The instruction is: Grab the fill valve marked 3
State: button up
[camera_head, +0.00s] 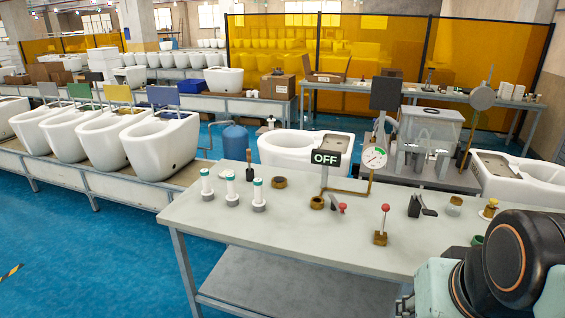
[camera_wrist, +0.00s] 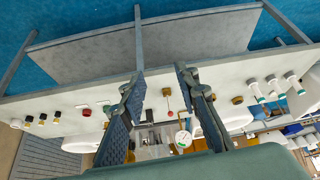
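Three white fill valves with green tops stand upright at the left of the table in the head view: a left one (camera_head: 206,187), a middle one (camera_head: 231,190) and a right one (camera_head: 258,196). Their marks are too small to read, so I cannot tell which is number 3. In the wrist view, whose picture is upside down, they show at the right (camera_wrist: 273,86). My gripper (camera_wrist: 158,80) is open, its two fingers wide apart with nothing held between them. It is above the table and apart from the valves. The head view shows only my arm at the lower right.
The grey table (camera_head: 300,235) also bears brass rings (camera_head: 279,182), a red-knobbed lever (camera_head: 381,225), a black-handled part (camera_head: 420,206) and a pressure gauge (camera_head: 374,157). An "OFF" sign (camera_head: 326,157) rises behind the valves. The table's front left is bare.

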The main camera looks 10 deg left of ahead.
aim_at(259, 200)
jog(key=i+j+u, duration=0.8)
jog(key=i+j, duration=0.15)
jog(key=i, duration=0.1)
